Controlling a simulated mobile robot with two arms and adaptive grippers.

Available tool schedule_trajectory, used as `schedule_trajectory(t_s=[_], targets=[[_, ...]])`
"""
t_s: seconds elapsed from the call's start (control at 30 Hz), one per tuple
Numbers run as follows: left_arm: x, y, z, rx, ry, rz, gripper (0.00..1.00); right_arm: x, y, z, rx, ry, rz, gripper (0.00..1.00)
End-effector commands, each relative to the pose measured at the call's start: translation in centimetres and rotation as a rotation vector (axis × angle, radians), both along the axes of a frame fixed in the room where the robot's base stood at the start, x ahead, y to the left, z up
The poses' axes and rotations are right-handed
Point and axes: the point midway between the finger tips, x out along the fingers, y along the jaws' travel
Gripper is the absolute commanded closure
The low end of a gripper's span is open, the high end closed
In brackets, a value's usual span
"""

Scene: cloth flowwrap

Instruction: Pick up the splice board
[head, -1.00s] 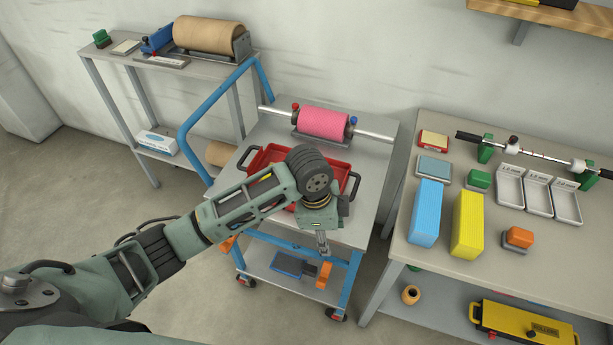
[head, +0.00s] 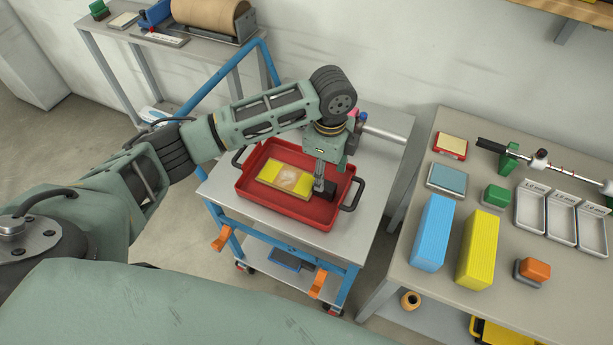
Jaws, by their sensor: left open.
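The splice board appears to be the flat board (head: 272,173) with yellow ends and a pale, mottled middle. It lies in the red tray (head: 290,213) on the cart. A dark block (head: 319,203) sits at or beside the board's right end; I cannot tell whether it is part of the board. My left gripper (head: 321,190) points down over the right end of the board, with its fingers close to the dark block. It is open, and partly hides that end. My right gripper is out of view.
The pink roll on the cart (head: 385,150) is mostly hidden behind my left arm. A workbench (head: 395,290) on the right holds blue (head: 433,233) and yellow (head: 475,249) blocks and white trays (head: 562,219). A shelf unit with a brown roll (head: 208,14) stands at the back left.

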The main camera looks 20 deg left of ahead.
Motion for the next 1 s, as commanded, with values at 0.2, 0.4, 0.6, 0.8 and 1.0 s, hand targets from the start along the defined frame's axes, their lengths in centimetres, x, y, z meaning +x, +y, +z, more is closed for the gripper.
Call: schedule_trajectory(t_s=[0.2,0.4,0.6,0.8,1.0], targets=[[0.0,0.4,-2.7,0.002,0.003,0.002,0.52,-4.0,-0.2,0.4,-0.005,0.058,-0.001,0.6],[0.0,0.4,-5.4,0.0,0.0,0.0,0.52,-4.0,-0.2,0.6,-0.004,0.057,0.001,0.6],[0.1,0.4,-5.9,0.0,-0.003,-0.001,0.52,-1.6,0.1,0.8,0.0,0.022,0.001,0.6],[0.1,0.5,-5.9,0.0,-0.003,0.0,0.6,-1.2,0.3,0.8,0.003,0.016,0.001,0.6],[0.1,0.5,-5.9,0.0,-0.003,0.0,0.78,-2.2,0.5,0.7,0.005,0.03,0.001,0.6]])
